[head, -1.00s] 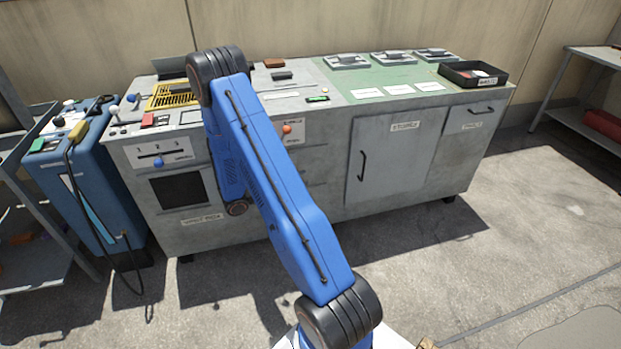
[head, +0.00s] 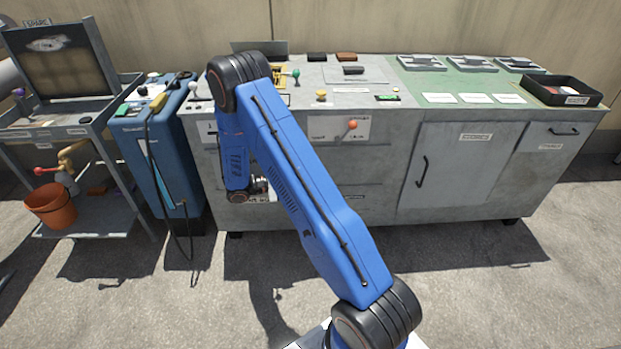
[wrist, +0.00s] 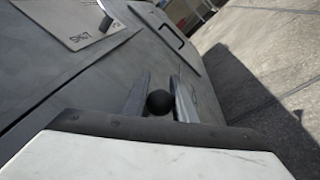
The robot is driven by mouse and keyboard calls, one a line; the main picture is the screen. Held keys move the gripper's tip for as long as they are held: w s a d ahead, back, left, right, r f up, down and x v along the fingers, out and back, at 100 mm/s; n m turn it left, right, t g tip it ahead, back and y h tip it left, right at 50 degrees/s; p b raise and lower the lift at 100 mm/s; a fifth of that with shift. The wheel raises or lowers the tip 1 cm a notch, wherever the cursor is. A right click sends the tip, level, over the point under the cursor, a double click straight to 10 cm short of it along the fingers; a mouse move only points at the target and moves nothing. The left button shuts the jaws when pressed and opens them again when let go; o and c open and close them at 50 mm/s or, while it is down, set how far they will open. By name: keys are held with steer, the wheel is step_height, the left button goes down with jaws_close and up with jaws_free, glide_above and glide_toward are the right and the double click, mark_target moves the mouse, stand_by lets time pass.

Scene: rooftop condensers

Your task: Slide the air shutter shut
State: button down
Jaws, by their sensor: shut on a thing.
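In the wrist view my gripper (wrist: 158,95) has its two pale fingers on either side of a round black knob (wrist: 158,104) and is shut on it. The knob is close to the grey face of the bench. I cannot tell for certain which part is the air shutter. In the head view my arm hides the bench's left front, and the fingertips and knob do not show there.
The grey bench (head: 365,195) carries an orange-knobbed lever (head: 352,125) on its front and a black tray (head: 560,91) on top. A blue unit (head: 155,165) with a hanging hose and a cart with an orange bucket (head: 50,207) stand at the left. The floor in front is clear.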

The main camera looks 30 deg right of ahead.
steer(key=shift+w+a, duration=0.1)
steer(key=shift+a, duration=0.1)
steer(key=c, duration=1.5)
jaws_free()
steer(key=shift+a, duration=0.1)
steer(key=shift+o, duration=0.2)
steer(key=v, duration=1.7)
steer(key=shift+a, duration=0.15)
steer(key=shift+w, duration=0.1)
steer(key=shift+a, duration=0.1)
